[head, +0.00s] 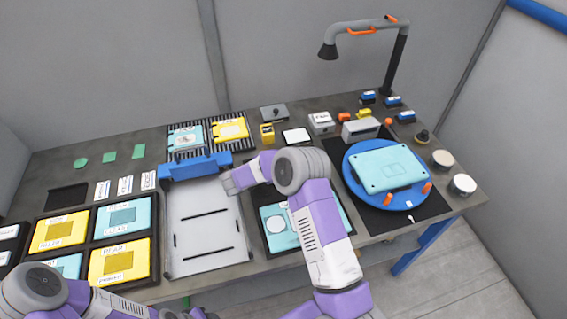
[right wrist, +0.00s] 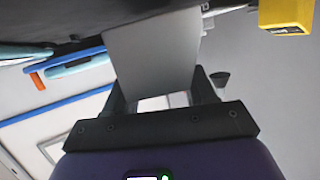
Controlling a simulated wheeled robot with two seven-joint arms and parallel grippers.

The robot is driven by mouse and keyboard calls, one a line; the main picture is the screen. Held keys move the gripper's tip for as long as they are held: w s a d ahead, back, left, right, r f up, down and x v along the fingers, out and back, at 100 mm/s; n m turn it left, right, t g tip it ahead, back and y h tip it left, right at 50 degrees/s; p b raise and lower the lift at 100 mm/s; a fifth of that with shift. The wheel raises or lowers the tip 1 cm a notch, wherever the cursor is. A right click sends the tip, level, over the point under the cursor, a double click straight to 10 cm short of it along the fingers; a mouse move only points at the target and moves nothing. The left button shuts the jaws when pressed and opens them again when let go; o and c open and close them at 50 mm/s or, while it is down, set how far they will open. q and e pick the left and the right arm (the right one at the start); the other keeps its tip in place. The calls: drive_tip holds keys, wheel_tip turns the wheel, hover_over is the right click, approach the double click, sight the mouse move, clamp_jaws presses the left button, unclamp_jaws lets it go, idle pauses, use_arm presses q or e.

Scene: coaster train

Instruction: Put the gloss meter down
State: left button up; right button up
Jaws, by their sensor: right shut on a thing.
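The right gripper (right wrist: 160,85) is shut on a plain grey, flat-sided block, which I take to be the gloss meter (right wrist: 153,48); it sits between the two dark fingers in the right wrist view. In the head view my right arm reaches over the front of the table, and its hand is above the right rim of the pale grey tray (head: 205,222). The fingers and the held block cannot be made out there. My left arm is low at the left, and its gripper is cut off or unclear at the bottom edge.
A blue turntable (head: 349,179) bears a cyan panel (head: 388,167). A grey box (head: 360,129) stands behind it, under the lamp (head: 328,51). A yellow block (head: 267,133) stands near the back. A dark case (head: 78,211) with yellow and cyan plates lies left.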

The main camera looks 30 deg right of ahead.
drive_tip(key=shift+f, duration=0.3)
drive_tip(key=shift+r, duration=0.1)
drive_tip(key=shift+s+f, duration=0.25)
drive_tip(key=shift+f, duration=0.45)
drive_tip(key=o, duration=1.4)
drive_tip(key=shift+s+f, duration=0.1)
drive_tip(key=shift+f, duration=0.05)
drive_tip(key=shift+o, duration=0.2)
drive_tip(key=shift+r, duration=0.25)
drive_tip(key=r+v, duration=0.1)
drive_tip(key=v, duration=1.1)
drive_tip(key=shift+w+p, duration=0.3)
